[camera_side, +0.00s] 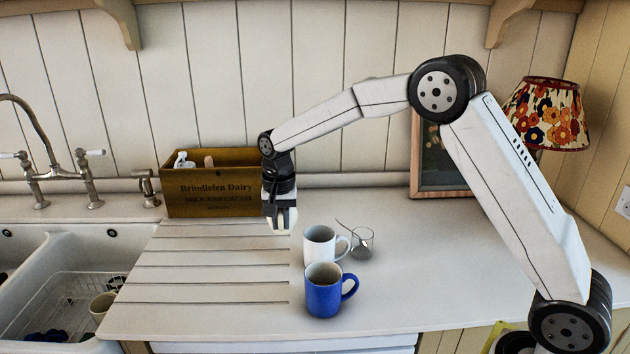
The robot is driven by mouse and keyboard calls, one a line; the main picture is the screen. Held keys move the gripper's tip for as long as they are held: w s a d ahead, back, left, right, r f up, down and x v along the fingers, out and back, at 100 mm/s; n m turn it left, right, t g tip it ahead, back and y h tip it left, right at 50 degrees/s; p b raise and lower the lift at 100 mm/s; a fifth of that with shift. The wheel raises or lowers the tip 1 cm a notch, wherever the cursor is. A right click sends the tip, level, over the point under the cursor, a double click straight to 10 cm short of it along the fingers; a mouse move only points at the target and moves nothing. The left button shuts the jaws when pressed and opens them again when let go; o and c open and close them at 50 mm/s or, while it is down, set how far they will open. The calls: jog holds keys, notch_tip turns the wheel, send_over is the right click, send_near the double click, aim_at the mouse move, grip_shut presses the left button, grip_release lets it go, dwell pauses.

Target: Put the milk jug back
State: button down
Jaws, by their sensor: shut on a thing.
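My gripper (281,222) points down just right of the wooden crate, above the counter. It is shut on a small pale thing, seemingly the milk jug (282,218); the fingers hide most of it, and its shape is hard to make out. The wooden crate (230,208), lettered "Brindlefen Dairy", stands against the back wall. A white bottle-like top (182,158) and a tan rounded end (208,161) stick up inside it on the left. The crate's floor is hidden by its front wall.
A white mug (318,245) and a blue mug (323,292) stand right of the drainer grooves, with a glass holding a spoon (362,243) beside them. A framed picture (440,190), a floral lamp (545,112), and the sink (75,255) flank the counter. The grooved area is clear.

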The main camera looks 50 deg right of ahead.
jog(key=w+f, duration=0.5)
jog(key=shift+w+f, duration=0.3)
jog(key=shift+f, duration=0.05)
jog(key=shift+w+a+f, duration=0.1)
jog(key=shift+w+f, duration=0.2)
jog(key=shift+f, duration=1.55)
jog(key=shift+f, duration=0.15)
jog(key=c, duration=0.6)
grip_release()
notch_tip(320, 180, up, 12)
jog(key=shift+r, duration=0.15)
